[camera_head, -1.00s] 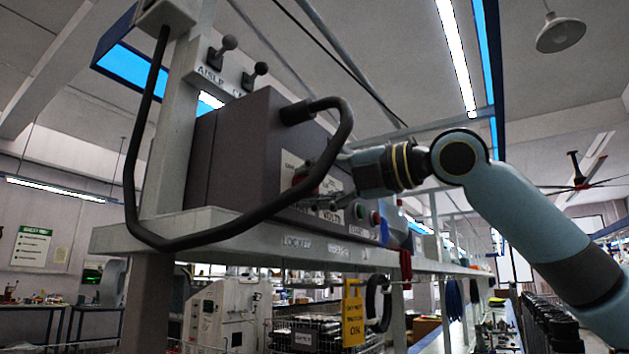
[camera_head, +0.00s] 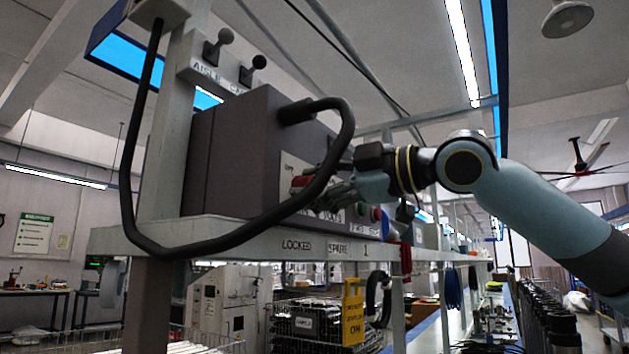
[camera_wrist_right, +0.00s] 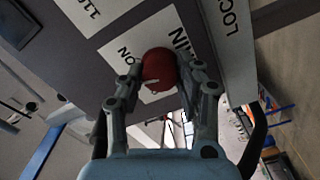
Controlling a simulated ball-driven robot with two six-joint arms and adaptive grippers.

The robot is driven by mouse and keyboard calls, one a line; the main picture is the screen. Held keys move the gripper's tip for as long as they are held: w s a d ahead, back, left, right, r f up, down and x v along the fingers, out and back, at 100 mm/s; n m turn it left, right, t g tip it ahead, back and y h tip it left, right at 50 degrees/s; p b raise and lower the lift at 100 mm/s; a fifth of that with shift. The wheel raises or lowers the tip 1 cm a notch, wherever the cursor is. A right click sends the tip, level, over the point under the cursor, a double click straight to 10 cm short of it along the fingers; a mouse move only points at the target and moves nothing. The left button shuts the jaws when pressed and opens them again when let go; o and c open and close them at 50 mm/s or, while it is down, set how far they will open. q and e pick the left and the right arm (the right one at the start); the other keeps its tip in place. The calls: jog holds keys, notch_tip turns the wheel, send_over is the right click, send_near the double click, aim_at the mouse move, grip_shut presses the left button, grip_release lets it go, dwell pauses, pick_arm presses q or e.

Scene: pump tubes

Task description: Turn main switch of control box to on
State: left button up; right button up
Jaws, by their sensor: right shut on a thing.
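The control box (camera_head: 240,150) is a dark grey box on a white shelf. A thick black cable arcs from its face across the front. The main switch is a red knob (camera_wrist_right: 159,68) on a white plate with lettering, part of which reads ON, in the right wrist view. In the head view the red knob (camera_head: 300,182) shows small, partly behind the cable. My right gripper (camera_wrist_right: 160,78) has its two fingers on either side of the knob, shut on it. In the head view the right gripper (camera_head: 335,192) reaches the box face from the right. My left gripper is not in view.
The shelf (camera_head: 215,235) carries labels LOCKED and SPARE. The black cable (camera_head: 337,155) loops close to my right gripper. A yellow sign (camera_head: 352,312) and hanging coils are below the shelf.

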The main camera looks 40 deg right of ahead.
jog(key=m, duration=0.5)
jog(key=shift+m, duration=0.4)
dwell(0.4)
jog(key=o, duration=1.1)
jog(key=shift+o, duration=0.2)
